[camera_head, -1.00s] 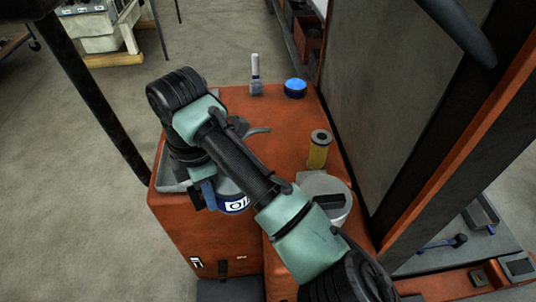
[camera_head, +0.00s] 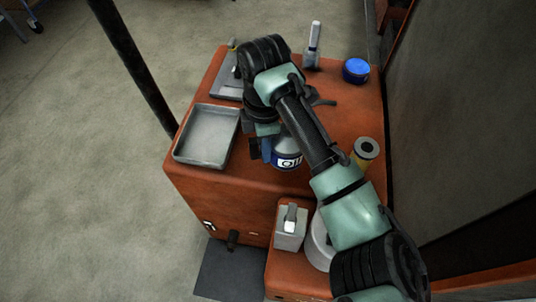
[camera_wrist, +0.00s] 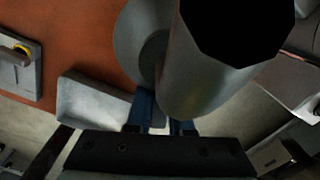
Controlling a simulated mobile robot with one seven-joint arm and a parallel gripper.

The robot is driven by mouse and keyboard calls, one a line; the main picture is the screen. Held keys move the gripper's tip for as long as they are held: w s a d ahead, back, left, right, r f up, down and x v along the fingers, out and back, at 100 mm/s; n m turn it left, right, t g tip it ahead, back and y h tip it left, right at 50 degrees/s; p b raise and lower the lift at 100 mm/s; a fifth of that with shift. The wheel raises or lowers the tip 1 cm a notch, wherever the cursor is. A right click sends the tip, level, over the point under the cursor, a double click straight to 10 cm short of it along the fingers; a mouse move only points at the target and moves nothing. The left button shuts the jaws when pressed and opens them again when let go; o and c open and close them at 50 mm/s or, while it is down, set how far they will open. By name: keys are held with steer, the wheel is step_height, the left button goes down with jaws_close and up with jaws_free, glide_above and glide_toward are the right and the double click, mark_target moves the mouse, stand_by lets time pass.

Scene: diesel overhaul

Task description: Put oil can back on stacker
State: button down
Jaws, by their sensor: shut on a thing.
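The oil can (camera_head: 287,158) is a blue can with a white label with dark letters, partly hidden under my arm in the head view. My gripper (camera_head: 264,148) has its blue fingers at the can's left side. In the wrist view, my gripper (camera_wrist: 160,122) is shut at a grey metal cylinder (camera_wrist: 205,70) with a dark open end, which looks like part of the oil can. The stacker (camera_head: 215,192) is the orange-red body below, with a flat top. The can is over that top; I cannot tell whether its base touches it.
On the stacker's top are a grey tray (camera_head: 207,137) at left, a blue tin (camera_head: 356,70), a pale bottle (camera_head: 312,48) and a yellow filter (camera_head: 365,152). A grey box (camera_head: 290,235) and a white pail (camera_head: 320,248) stand on the lower step. A dark post (camera_head: 135,65) rises left.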

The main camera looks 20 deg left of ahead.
steer(key=shift+w+f, duration=0.1)
steer(key=shift+f, duration=1.85)
steer(key=shift+f, duration=0.1)
steer(key=c, duration=0.8)
jaws_free()
step_height(320, 180, up, 12)
steer(key=shift+r+p, duration=0.1)
steer(key=shift+p, duration=0.3)
steer(key=shift+a, duration=0.1)
